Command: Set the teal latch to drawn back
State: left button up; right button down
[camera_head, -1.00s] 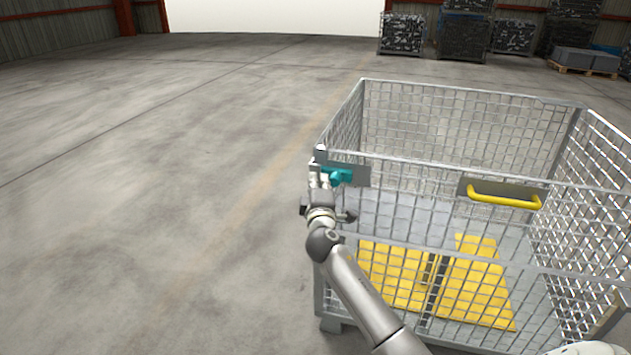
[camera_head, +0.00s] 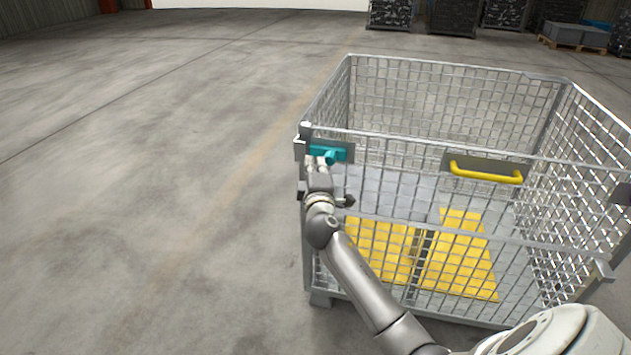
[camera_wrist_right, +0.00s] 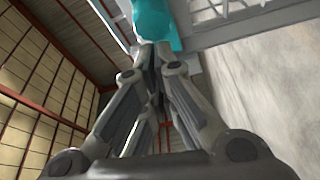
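The teal latch (camera_head: 329,153) sits on a grey plate at the top left corner of the mesh cage's front side. It has a bar lying sideways and a short knob that sticks out toward me. My right gripper (camera_head: 316,160) is just left of the knob and slightly below it, with its fingers upward. In the right wrist view the fingertips (camera_wrist_right: 155,50) are drawn together, and the teal latch (camera_wrist_right: 157,22) shows just beyond them. They look very close to it or touching; I cannot tell which. My left gripper is out of view.
The mesh cage (camera_head: 440,138) fills the right side, with yellow panels (camera_head: 460,262) low in it. A yellow handle (camera_head: 487,175) is on the front side, right of the latch. The floor (camera_head: 140,200) to the left is clear. Stacked crates (camera_head: 455,15) stand far back.

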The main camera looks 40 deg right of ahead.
jog(key=v, duration=1)
jog(key=shift+r, duration=0.1)
